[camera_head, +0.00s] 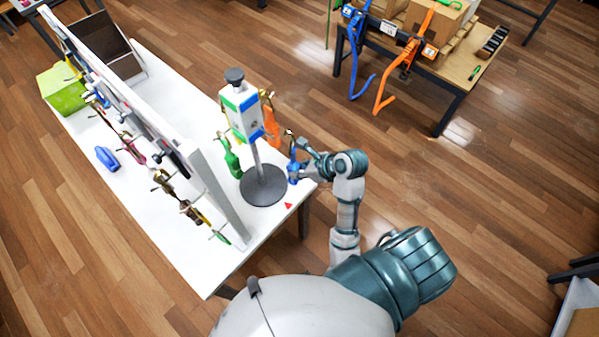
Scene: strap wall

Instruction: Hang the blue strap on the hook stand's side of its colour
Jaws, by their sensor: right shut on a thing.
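The hook stand (263,188) has a round dark base, a grey post and a white head with coloured patches. A blue patch (256,134) faces the front right, and green patches show on the head. A green strap (231,160) hangs on the stand's left side and an orange strap (271,128) on its right side. My right gripper (297,160) is shut on the blue strap (293,172), right of the post and near the table edge. I cannot tell whether the strap touches a hook. My left gripper is out of view.
A white table (190,245) carries the stand. A tall panel (205,180) with several straps on hooks stands at left. A blue item (107,158) and a green box (62,88) lie beyond it. A second table holds boxes and straps at upper right.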

